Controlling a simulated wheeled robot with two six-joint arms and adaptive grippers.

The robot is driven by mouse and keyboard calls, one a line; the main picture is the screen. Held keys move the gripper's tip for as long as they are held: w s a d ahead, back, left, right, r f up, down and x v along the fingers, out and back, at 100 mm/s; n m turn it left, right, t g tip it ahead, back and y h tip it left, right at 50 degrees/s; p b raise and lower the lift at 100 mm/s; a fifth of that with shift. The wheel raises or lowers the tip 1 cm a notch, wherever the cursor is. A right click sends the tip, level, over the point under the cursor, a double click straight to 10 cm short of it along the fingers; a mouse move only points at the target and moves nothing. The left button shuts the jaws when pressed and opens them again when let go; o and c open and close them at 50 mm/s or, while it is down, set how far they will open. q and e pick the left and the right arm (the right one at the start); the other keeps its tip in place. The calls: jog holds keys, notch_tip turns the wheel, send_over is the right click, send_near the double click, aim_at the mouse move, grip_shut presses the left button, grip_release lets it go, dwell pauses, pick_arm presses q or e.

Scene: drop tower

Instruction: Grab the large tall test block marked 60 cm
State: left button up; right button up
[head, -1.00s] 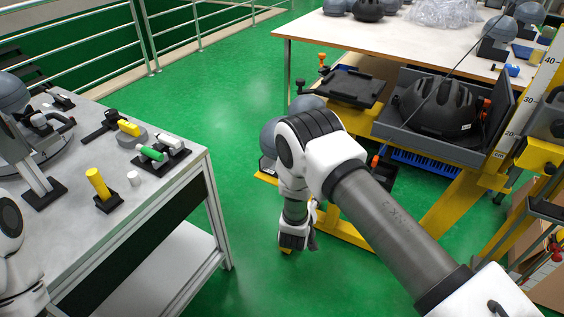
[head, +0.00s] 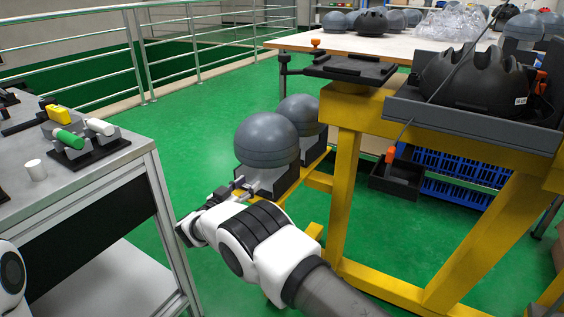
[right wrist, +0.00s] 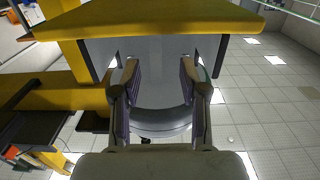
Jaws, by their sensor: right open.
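Two grey domed test blocks on dark bases stand on the low yellow rack, a nearer one (head: 267,139) and one behind it (head: 303,115). No 60 cm mark is readable on either, so I cannot tell which is the tall one. My right gripper (head: 238,188) is at the near block's base, left of it in the head view. In the right wrist view my right gripper (right wrist: 158,78) is open, its fingers on either side of a grey block (right wrist: 150,58) beside a yellow surface. Contact cannot be made out. My left gripper is out of view.
A yellow frame (head: 348,190) with a black platform (head: 350,68) and a grey tray (head: 470,125) holding a black helmet (head: 478,78) rises to the right. A grey-topped table (head: 95,178) stands left. Green floor (head: 215,110) is open between them.

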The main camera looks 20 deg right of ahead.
aim_at(261, 171)
jog(key=b+x, duration=0.1)
jog(key=x, duration=0.1)
jog(key=b+x, duration=0.1)
jog(key=x, duration=0.2)
jog(key=b+x, duration=0.2)
jog(key=shift+s+d+r, duration=0.1)
jog(key=shift+d+r, duration=0.3)
jog(key=shift+d, duration=0.2)
jog(key=shift+r, duration=0.25)
jog(key=shift+c, duration=0.6)
grip_shut()
